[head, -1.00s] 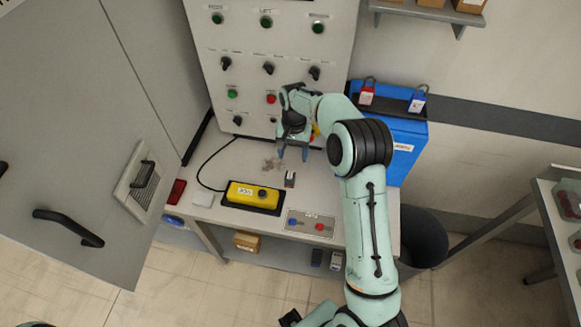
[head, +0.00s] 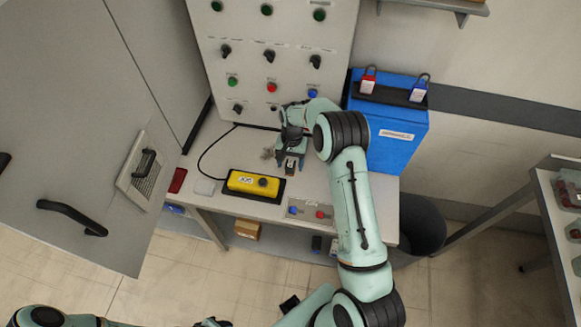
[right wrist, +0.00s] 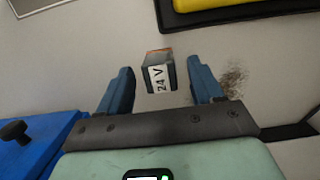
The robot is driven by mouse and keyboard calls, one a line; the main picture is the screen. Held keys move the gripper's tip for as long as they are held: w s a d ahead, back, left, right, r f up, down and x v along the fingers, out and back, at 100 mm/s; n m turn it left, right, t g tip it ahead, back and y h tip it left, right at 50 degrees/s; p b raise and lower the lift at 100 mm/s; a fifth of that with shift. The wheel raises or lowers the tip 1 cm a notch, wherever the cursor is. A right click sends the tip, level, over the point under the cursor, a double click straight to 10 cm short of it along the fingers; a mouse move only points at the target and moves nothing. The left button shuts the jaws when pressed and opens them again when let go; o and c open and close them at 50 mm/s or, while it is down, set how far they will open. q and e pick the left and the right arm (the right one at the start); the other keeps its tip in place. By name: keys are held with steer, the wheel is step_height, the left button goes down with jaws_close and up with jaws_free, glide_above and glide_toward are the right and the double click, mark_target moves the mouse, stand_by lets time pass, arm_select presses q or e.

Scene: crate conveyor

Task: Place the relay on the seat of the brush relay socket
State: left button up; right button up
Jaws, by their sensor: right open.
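The relay (head: 291,168) is a small dark block with a brownish top, standing on the bench behind the yellow control box. In the right wrist view the relay (right wrist: 160,73) shows a white "24 V" label. My right gripper (head: 291,163) is open, pointing down at the relay. In the right wrist view its blue fingers (right wrist: 160,88) stand on either side of the relay, with a gap on each side. I cannot make out the brush relay socket. My left arm shows at the bottom edge; its gripper cannot be made out.
The yellow control box (head: 252,183) with a cable lies left of the relay. A plate with blue and red buttons (head: 309,211) is at the bench front. A blue box (head: 392,150) with padlocks stands at right. The switch panel (head: 245,60) rises behind.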

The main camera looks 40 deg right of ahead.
mark_target(290, 163)
steer(key=shift+f, duration=0.6)
steer(key=shift+a, duration=0.1)
steer(key=shift+s, duration=0.1)
steer(key=c, duration=1.2)
steer(key=shift+o, duration=0.2)
step_height(290, 163, up, 19)
steer(key=a+f+n, duration=0.4)
steer(key=a+n, duration=0.1)
steer(key=a, duration=0.4)
steer(key=s+a+f+n+h+p, duration=0.1)
steer(key=a+f+n, duration=0.4)
steer(key=a, duration=0.4)
steer(key=shift+s+g, duration=0.15)
steer(key=shift+g, duration=0.15)
